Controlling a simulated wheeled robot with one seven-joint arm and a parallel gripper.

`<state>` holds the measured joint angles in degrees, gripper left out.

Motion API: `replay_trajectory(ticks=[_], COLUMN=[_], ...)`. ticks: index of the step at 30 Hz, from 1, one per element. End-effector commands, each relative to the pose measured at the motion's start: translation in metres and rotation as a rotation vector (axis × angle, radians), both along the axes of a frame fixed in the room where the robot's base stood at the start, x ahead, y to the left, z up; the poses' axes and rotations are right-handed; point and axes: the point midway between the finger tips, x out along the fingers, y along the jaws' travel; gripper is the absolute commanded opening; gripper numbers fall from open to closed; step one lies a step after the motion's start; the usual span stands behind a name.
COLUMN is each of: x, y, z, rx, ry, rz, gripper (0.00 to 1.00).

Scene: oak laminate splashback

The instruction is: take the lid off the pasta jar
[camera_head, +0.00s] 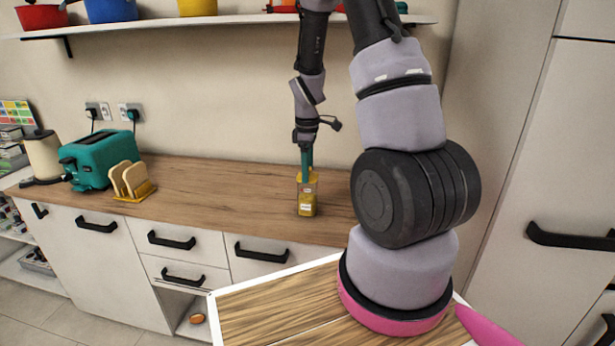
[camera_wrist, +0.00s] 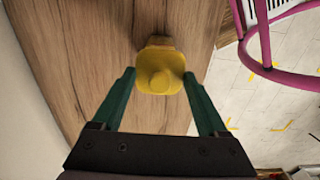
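The pasta jar (camera_head: 307,203) stands upright near the front edge of the wooden worktop, a narrow yellowish jar with a pale label. Its yellow lid (camera_head: 307,177) is on top; the wrist view looks down on this lid (camera_wrist: 160,60) and its round knob. My gripper (camera_head: 306,167) points straight down over the jar. In the wrist view its two teal fingers (camera_wrist: 158,74) are spread, one on each side of the lid, with slight gaps seeming to show. The lid hides most of the jar body in the wrist view.
A teal toaster (camera_head: 90,160), a toast rack (camera_head: 132,181) and a cream kettle (camera_head: 43,155) stand at the worktop's left. A shelf (camera_head: 230,19) with pots runs above. The worktop (camera_head: 225,190) left of the jar is clear. A pink chair (camera_wrist: 268,38) shows in the wrist view.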

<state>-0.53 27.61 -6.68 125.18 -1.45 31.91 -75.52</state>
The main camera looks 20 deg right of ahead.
Motion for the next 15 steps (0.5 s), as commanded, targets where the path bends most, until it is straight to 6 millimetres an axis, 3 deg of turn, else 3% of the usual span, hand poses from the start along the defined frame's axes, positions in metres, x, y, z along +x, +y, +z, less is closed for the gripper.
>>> replay_trajectory(ticks=[1,3,11,15], x=[0.0,0.0,0.001,0.001], y=[0.0,0.0,0.0,0.0], z=[0.0,0.0,0.003,0.022], rx=[0.0,0.0,0.0,0.0], ry=[0.0,0.0,-0.001,-0.005], rz=[0.0,0.0,0.0,-0.001], gripper=[0.43,0.23,0.23,0.23])
